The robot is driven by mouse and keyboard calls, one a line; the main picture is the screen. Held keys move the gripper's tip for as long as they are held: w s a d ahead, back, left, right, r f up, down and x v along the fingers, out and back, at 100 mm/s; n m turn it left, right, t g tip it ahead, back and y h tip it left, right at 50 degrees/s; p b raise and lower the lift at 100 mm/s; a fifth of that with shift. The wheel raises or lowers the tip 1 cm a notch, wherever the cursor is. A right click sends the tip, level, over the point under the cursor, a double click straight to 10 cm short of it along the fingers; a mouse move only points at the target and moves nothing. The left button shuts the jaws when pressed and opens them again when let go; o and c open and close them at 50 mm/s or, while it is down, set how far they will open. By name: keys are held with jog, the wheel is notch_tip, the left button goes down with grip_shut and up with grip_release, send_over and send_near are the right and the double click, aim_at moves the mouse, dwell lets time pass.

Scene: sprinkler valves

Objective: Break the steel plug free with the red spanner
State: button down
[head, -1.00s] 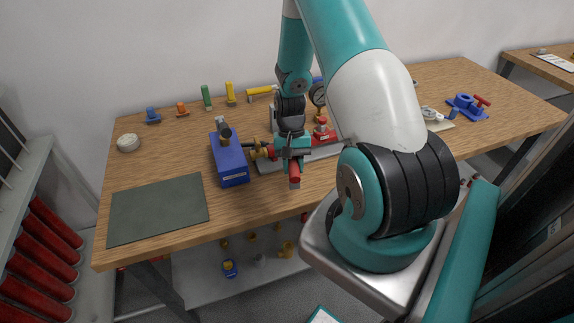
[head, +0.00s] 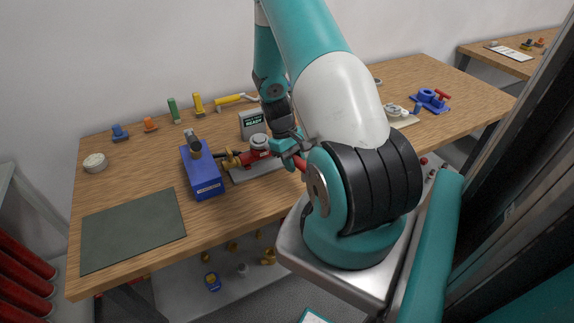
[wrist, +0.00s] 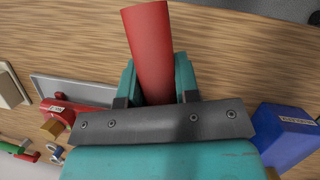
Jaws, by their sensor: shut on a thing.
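My gripper (head: 288,147) is shut on the red spanner (head: 299,163), above the right part of the fixture. In the wrist view the spanner's red handle (wrist: 148,45) stands between the teal fingers of my gripper (wrist: 156,82); its working end is hidden. A red valve body (head: 256,157) with a pale round top and a brass fitting (head: 230,160) sits on a grey base plate (head: 240,174). The wrist view shows a red body (wrist: 70,110) with a brass end at left. I cannot pick out the steel plug for sure.
A blue box (head: 203,178) stands left of the valve. A grey display reading READY (head: 252,125) is behind it. Coloured tools stand along the back, with a yellow one (head: 198,104) among them. A dark green mat (head: 133,230) lies bare at front left.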

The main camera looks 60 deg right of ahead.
jog(key=d+r+n+p, duration=0.1)
jog(key=d+r+n, duration=0.1)
jog(key=d+r+n+h+p, duration=0.1)
jog(key=d, duration=0.1)
jog(key=shift+s+r+p, duration=0.15)
jog(key=shift+s+p, duration=0.15)
dwell(0.5)
jog(key=c, duration=1.6)
grip_release()
grip_shut()
notch_tip(320, 180, up, 5)
jog(key=p, duration=0.4)
jog(key=shift+a, duration=0.15)
